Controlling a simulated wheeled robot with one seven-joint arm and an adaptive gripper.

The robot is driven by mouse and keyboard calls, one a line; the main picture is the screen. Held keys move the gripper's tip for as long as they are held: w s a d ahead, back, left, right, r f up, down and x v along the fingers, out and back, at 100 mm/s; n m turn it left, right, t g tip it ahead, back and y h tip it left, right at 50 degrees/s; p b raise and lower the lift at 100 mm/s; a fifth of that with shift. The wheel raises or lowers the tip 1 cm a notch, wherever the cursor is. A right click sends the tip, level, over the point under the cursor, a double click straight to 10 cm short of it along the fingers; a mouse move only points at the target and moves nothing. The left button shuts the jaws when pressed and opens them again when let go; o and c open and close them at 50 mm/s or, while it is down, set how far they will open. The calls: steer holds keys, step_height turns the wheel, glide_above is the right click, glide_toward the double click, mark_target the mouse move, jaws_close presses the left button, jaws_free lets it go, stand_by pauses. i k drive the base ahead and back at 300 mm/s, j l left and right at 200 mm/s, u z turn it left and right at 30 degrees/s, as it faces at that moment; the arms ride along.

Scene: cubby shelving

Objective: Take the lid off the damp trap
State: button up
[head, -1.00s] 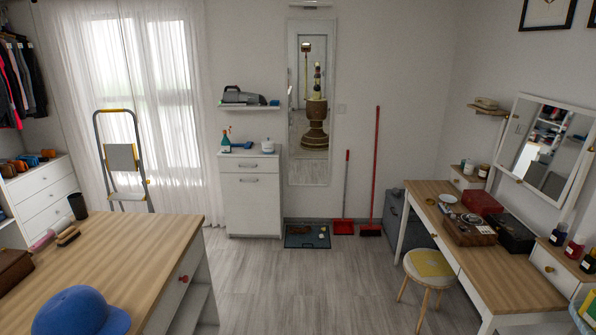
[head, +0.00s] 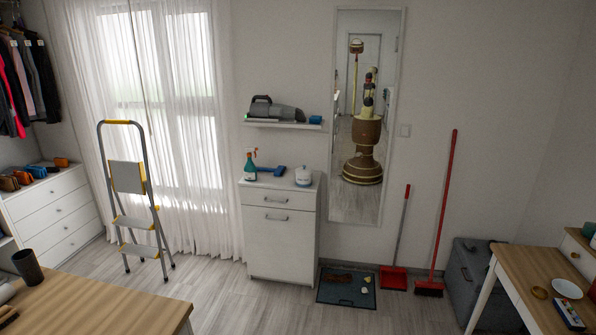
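A small white rounded tub (head: 303,176), which looks like the damp trap, stands upright at the right end of the top of the white cabinet (head: 279,230). Its upper part appears closed, but it is too small to make out the lid clearly. My gripper is not directly in view. The tall mirror (head: 394,110) to the right of the cabinet shows a reflection of my body, too small to read a gripper state.
A spray bottle (head: 251,165) and a blue tool (head: 272,171) share the cabinet top. A wall shelf (head: 284,125) with a handheld vacuum (head: 275,109) hangs above. A stepladder (head: 130,190) stands left. A dark mat (head: 347,287) lies on the floor right of the cabinet.

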mark_target(304, 170)
steer(key=i+u, duration=0.2)
steer(key=i, duration=0.85)
steer(key=i+u, duration=0.25)
steer(key=i, duration=0.85)
steer(key=i+j+z, duration=0.2)
steer(key=i+z, duration=0.25)
steer(key=i, duration=0.2)
steer(key=i+j+z, duration=0.4)
steer(key=i, duration=0.25)
steer(key=i+j+z, duration=0.45)
steer(key=i+j, duration=0.1)
steer(key=j, duration=0.05)
